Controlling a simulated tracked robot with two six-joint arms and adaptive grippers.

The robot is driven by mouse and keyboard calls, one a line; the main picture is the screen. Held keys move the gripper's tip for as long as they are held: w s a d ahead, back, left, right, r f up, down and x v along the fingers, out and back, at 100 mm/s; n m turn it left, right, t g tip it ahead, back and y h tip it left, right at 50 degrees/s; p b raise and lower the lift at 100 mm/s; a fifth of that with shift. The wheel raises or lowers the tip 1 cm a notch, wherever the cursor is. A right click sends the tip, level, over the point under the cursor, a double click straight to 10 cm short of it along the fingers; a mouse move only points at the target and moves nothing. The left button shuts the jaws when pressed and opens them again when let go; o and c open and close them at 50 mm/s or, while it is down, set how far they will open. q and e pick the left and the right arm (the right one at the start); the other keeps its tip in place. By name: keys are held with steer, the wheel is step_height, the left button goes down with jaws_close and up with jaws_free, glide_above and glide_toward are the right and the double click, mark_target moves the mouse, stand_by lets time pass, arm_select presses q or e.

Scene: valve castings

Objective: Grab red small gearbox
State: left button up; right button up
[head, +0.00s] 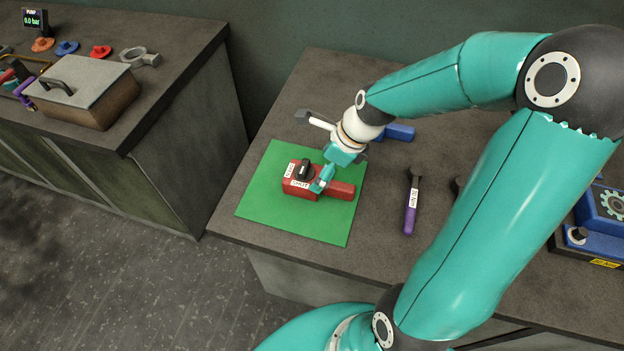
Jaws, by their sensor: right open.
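A small red gearbox (301,187) lies on a green mat (262,208) on the right-hand bench. It has a black knob on top, white labels and a red arm reaching right. My right gripper (318,186) is at the gearbox, over its right part. It is open, with a teal finger in front of the red body. The other finger is partly hidden, and I cannot tell whether the fingers touch it. My left gripper is not in view.
A purple-handled tool (411,205) lies right of the mat. A blue object (399,132) sits behind my right wrist. A blue machine (602,212) stands at the far right. The left bench (180,75) holds a grey-lidded box (88,85) and coloured parts. A floor gap separates the benches.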

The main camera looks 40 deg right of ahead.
mark_target(314, 173)
steer(key=x, duration=0.5)
steer(key=shift+w+a+f, duration=0.15)
steer(key=shift+w+a, duration=0.15)
steer(key=shift+a, duration=0.05)
steer(key=shift+w+d, duration=0.1)
steer(key=c, duration=1.8)
